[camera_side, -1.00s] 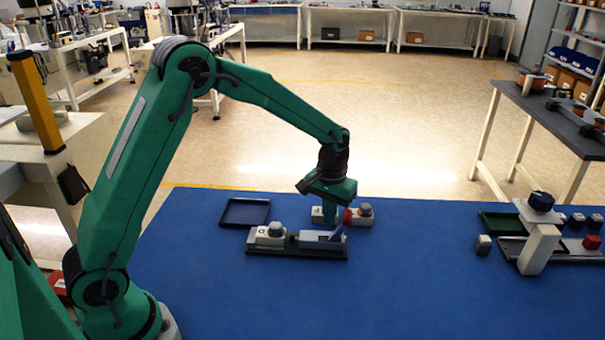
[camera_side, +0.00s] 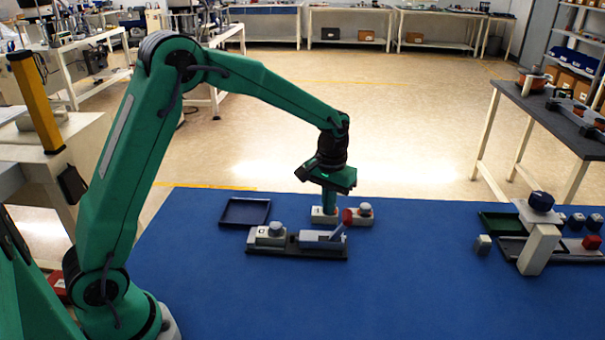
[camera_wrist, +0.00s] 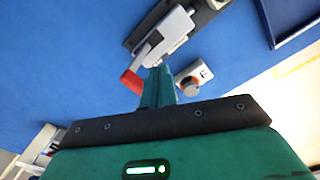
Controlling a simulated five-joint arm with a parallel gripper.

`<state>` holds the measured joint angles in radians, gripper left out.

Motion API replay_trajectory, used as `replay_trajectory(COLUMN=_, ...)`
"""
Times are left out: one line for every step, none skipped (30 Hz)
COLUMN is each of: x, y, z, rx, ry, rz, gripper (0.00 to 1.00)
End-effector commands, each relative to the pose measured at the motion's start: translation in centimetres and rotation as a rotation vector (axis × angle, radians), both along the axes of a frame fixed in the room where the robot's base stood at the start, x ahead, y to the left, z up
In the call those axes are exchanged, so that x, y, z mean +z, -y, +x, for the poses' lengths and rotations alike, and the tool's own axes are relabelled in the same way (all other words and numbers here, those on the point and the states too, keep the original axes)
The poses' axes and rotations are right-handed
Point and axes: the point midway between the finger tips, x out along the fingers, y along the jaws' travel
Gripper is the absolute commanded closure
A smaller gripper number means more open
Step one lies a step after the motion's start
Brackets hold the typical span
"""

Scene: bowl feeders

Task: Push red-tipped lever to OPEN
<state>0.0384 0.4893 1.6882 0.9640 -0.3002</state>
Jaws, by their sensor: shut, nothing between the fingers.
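The lever (camera_side: 339,231) rises from a grey block (camera_side: 316,238) on a dark base plate (camera_side: 300,253). Its red tip (camera_side: 347,216) points up and away in the side view, and it also shows in the wrist view (camera_wrist: 132,82). My gripper (camera_side: 329,212) is shut and empty, pointing down just left of the red tip in the side view. In the wrist view my gripper (camera_wrist: 158,72) is right of the red tip, with a small gap between them. Any OPEN marking is too small to read.
A white box with a grey knob (camera_side: 270,231) sits on the plate's left end. Another white box with a knob (camera_side: 364,211) stands behind the lever and shows close to my fingers in the wrist view (camera_wrist: 190,82). A dark tray (camera_side: 245,222) lies at left. The mat's front is clear.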

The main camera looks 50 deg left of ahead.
Motion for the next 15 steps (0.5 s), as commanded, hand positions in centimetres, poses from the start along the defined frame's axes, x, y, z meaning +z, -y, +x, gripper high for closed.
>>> replay_trajectory(x=0.4, y=0.0, z=0.0, rx=0.000, ry=0.002, rz=0.000, gripper=1.00)
replay_trajectory(x=0.5, y=0.0, z=0.0, rx=0.000, ry=0.002, rz=0.000, gripper=1.00)
replay_trajectory(x=0.7, y=0.0, z=0.0, rx=0.000, ry=0.001, rz=0.000, gripper=1.00)
replay_trajectory(x=0.9, y=0.0, z=0.0, rx=0.000, ry=0.001, rz=0.000, gripper=1.00)
replay_trajectory(x=1.1, y=0.0, z=0.0, rx=0.000, ry=0.001, rz=0.000, gripper=1.00)
replay_trajectory(x=1.3, y=0.0, z=0.0, rx=0.000, ry=0.001, rz=0.000, gripper=1.00)
replay_trajectory(x=1.5, y=0.0, z=0.1, rx=0.000, ry=0.002, rz=0.000, gripper=1.00)
replay_trajectory(x=1.6, y=0.0, z=0.1, rx=0.000, ry=0.002, rz=0.000, gripper=1.00)
replay_trajectory(x=1.9, y=0.0, z=0.0, rx=0.000, ry=0.002, rz=0.000, gripper=1.00)
replay_trajectory(x=2.0, y=0.0, z=0.0, rx=0.000, ry=0.002, rz=0.001, gripper=1.00)
replay_trajectory(x=2.2, y=0.0, z=0.0, rx=0.000, ry=0.001, rz=0.000, gripper=1.00)
replay_trajectory(x=2.4, y=0.0, z=0.0, rx=0.000, ry=0.001, rz=0.000, gripper=1.00)
replay_trajectory(x=2.6, y=0.0, z=0.0, rx=0.000, ry=0.002, rz=0.000, gripper=1.00)
replay_trajectory(x=2.8, y=0.0, z=0.0, rx=0.000, ry=0.002, rz=0.000, gripper=1.00)
replay_trajectory(x=3.0, y=0.0, z=0.0, rx=0.000, ry=0.002, rz=0.000, gripper=1.00)
